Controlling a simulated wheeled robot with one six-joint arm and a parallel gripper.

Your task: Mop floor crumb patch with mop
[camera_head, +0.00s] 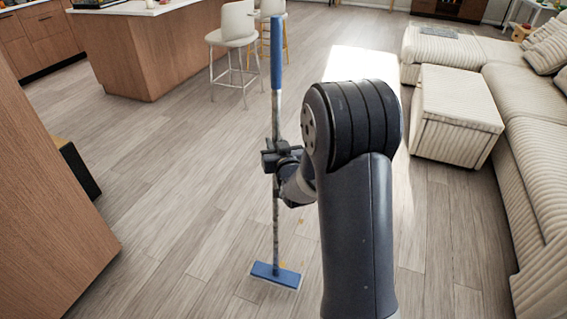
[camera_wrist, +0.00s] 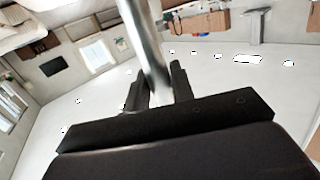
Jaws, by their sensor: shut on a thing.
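The mop (camera_head: 276,215) has a blue grip at the top, a thin metal pole and a flat blue head (camera_head: 275,275). It stands nearly upright, with its head at the wooden floor. My gripper (camera_head: 276,160) is shut around the middle of the pole. In the wrist view, the pole (camera_wrist: 145,50) passes between the two dark fingers of my gripper (camera_wrist: 158,92). A few small yellow-orange crumbs (camera_head: 301,221) lie on the floor near the mop head, with one right by the head. My arm may hide more of them.
A wooden island (camera_head: 140,50) and a white stool (camera_head: 232,35) stand at the back left. A ribbed ottoman (camera_head: 455,115) and sofa (camera_head: 540,150) fill the right side. A wooden panel (camera_head: 45,190) is at the left edge. Floor left of the mop is clear.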

